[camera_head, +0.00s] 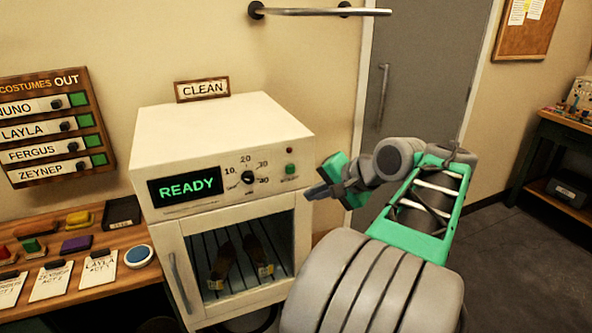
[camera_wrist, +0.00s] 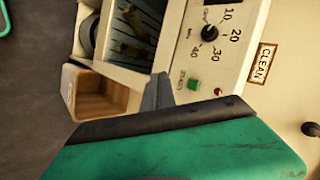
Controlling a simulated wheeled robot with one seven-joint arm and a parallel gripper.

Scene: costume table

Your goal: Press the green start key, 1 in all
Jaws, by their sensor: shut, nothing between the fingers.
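The green start key (camera_head: 290,169) is a small green button at the right end of the cabinet's control panel, below a small red light. It also shows in the wrist view (camera_wrist: 194,84), just right of my fingertips. The white cabinet (camera_head: 215,130) has a display (camera_head: 186,187) reading READY. My gripper (camera_head: 310,192) is shut and empty, in front of the panel's right side. Its fingertips also show in the wrist view (camera_wrist: 158,78). In the head view they are slightly right of and below the key; the gap in depth is hard to tell.
A dial (camera_head: 248,177) marked 10 to 40 sits left of the key. The cabinet's glass door (camera_head: 240,258) is shut, with a pair of dark items inside. A wooden box (camera_wrist: 98,95) shows below the cabinet.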

